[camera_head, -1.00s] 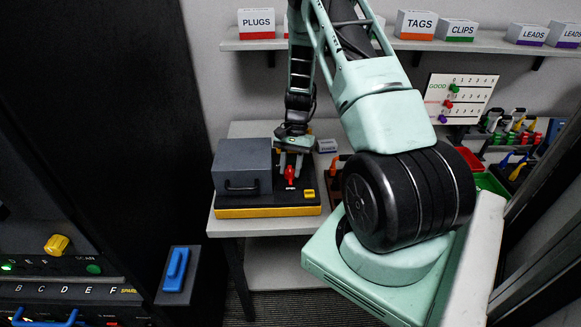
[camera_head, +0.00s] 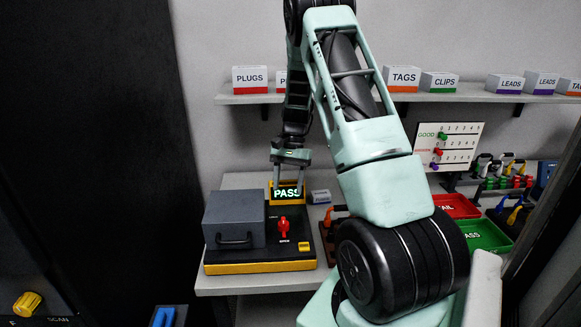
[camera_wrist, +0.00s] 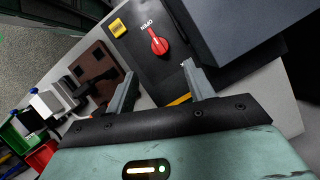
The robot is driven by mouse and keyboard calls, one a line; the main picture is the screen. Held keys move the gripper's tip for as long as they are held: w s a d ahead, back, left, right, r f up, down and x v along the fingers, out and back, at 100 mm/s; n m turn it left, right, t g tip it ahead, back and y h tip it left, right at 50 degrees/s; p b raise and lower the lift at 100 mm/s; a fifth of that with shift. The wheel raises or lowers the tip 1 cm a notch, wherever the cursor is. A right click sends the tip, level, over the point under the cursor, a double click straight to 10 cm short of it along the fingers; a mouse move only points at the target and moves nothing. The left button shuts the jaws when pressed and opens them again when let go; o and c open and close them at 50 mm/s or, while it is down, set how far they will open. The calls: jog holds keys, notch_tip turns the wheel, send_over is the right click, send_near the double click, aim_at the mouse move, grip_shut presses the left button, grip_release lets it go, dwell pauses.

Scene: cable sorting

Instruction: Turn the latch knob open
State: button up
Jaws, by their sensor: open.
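The red latch knob (camera_head: 283,226) stands on the black top of a yellow-edged fixture (camera_head: 262,267). In the wrist view, the knob (camera_wrist: 158,42) has its handle pointing toward small white lettering that seems to read OPEN. The grey box (camera_head: 234,220) with a black handle sits down on the fixture, left of the knob. My gripper (camera_head: 288,184) is open and empty, above and behind the knob, apart from it. Its fingers (camera_wrist: 162,88) are spread in the wrist view, with the knob beyond them. A lit green PASS display (camera_head: 287,193) shows between the fingers.
A red tray (camera_head: 455,206) and a green tray (camera_head: 484,236) lie at the right. A pegged board (camera_head: 447,147) stands behind them. Labelled boxes line the shelf (camera_head: 355,98) above. My arm hides part of the bench's right side.

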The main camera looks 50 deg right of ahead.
jog(key=v, duration=0.6)
jog(key=shift+r+b, duration=0.3)
jog(key=shift+b, duration=0.15)
jog(key=shift+w+d, duration=0.1)
jog(key=a+r+n+h, duration=0.3)
jog(key=a+n, duration=0.7)
jog(key=a, duration=2.1)
jog(key=s+a+n+t, duration=0.1)
jog(key=s+a+n, duration=1.1)
jog(key=s+a, duration=0.4)
jog(key=s, duration=0.4)
jog(key=shift+a+r+h, duration=0.15)
jog(key=shift+r+h, duration=0.05)
jog(key=shift+h, duration=0.1)
